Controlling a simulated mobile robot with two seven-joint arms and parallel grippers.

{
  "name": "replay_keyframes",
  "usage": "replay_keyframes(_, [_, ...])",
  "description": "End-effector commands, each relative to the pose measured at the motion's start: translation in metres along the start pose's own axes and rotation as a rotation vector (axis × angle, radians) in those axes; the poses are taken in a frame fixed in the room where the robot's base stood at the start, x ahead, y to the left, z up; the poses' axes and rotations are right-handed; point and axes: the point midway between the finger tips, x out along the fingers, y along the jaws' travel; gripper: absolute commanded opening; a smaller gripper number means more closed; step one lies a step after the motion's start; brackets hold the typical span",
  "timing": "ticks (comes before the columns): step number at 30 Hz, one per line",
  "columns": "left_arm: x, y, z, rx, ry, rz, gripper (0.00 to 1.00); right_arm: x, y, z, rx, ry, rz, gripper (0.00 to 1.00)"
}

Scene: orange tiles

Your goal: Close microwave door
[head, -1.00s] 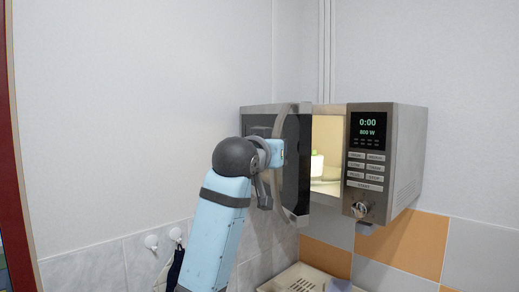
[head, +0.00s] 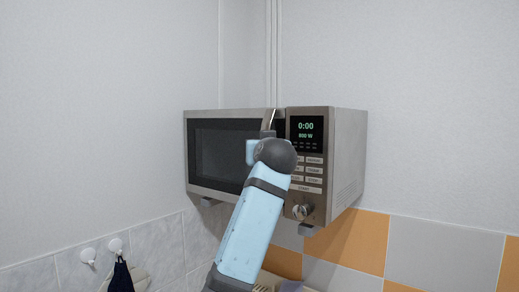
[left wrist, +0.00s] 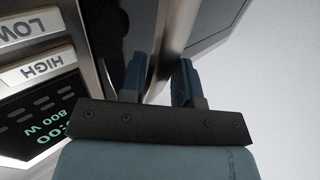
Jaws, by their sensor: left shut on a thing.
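The microwave (head: 343,150) hangs in the corner, its display lit with 0:00 and 800 W. Its door (head: 215,125), with a dark window, lies almost flush with the front; whether a slim gap is left at the handle side is hidden by my arm. My left gripper (head: 268,135) is at the door's right edge, beside the control panel, its fingers mostly hidden by my wrist. In the left wrist view, the left gripper's blue fingers (left wrist: 160,82) are shut on the metal door handle (left wrist: 172,45), with the control buttons at left. My right gripper is out of view.
The control panel (head: 306,165) with its knob is close to the right of my wrist. White hooks (head: 116,245) with a dark hanging cloth are on the lower left wall. A light rack-like object (head: 268,282) is partly visible below the microwave.

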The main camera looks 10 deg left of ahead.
Motion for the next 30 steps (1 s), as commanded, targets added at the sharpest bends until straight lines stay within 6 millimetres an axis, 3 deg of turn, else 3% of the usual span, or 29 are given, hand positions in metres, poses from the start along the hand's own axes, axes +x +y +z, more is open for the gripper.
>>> replay_keyframes(7, [-0.0003, 0.0006, -0.0034, -0.003, 0.005, 0.004, 0.00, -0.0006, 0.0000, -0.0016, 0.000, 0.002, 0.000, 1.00])
replay_keyframes(8, [-0.0003, 0.0006, -0.0036, -0.004, 0.005, 0.004, 0.32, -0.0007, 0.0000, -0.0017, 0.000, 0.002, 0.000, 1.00])
replay_keyframes(9, [-0.0004, 0.0006, -0.0039, -0.004, 0.006, 0.004, 0.37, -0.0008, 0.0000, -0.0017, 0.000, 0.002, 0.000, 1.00])
replay_keyframes(30, [-0.0013, 0.0003, -0.0015, -0.003, 0.002, 0.003, 0.37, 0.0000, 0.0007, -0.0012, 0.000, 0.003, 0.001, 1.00])
